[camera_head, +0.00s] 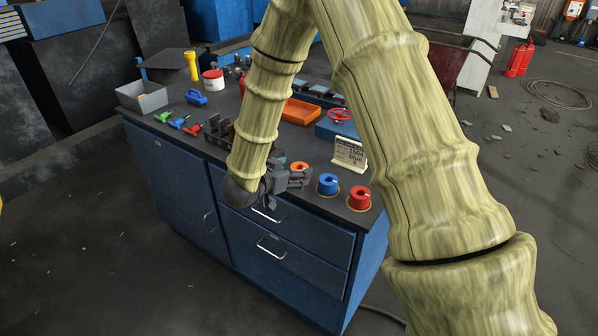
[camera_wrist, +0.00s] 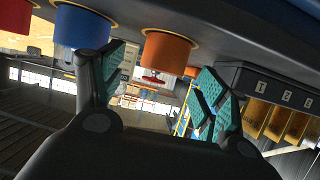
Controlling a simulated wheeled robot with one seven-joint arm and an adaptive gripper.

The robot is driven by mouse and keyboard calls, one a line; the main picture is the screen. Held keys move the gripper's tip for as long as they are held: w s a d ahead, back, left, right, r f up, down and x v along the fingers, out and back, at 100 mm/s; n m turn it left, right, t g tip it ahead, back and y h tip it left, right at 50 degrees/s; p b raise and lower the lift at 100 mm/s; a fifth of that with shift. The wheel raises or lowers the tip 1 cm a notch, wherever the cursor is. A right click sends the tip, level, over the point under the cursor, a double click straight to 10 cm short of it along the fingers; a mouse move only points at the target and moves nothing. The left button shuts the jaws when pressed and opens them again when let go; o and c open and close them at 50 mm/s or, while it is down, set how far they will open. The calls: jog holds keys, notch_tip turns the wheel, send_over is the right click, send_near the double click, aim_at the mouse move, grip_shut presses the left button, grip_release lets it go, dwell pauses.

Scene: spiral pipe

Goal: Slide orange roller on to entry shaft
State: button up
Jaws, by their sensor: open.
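The orange roller (camera_head: 299,167) stands on the near edge of the blue cabinet's dark top, left of the blue roller (camera_head: 327,184) and red roller (camera_head: 360,198). My gripper (camera_head: 290,178) is at that edge, close to the orange roller and partly covering it. In the wrist view, the picture is upside down and the orange roller (camera_wrist: 167,53) shows between and beyond my open fingers (camera_wrist: 160,75). The teal pads are apart and nothing is held between them. I cannot make out the entry shaft in either view.
A small sign (camera_head: 350,153) stands behind the rollers. An orange tray (camera_head: 300,111) and a red handwheel (camera_head: 339,115) are farther back. A dark block with numbered slots (camera_wrist: 270,88) is beside my gripper. The blue roller (camera_wrist: 80,27) is close to one finger.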

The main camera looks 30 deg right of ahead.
aim_at(301, 167)
jog(key=p+x, duration=0.1)
jog(key=x, duration=0.3)
jog(key=shift+w+d+f, duration=0.1)
jog(key=shift+w+d, duration=0.05)
jog(key=shift+w, duration=0.1)
jog(key=c, duration=1.3)
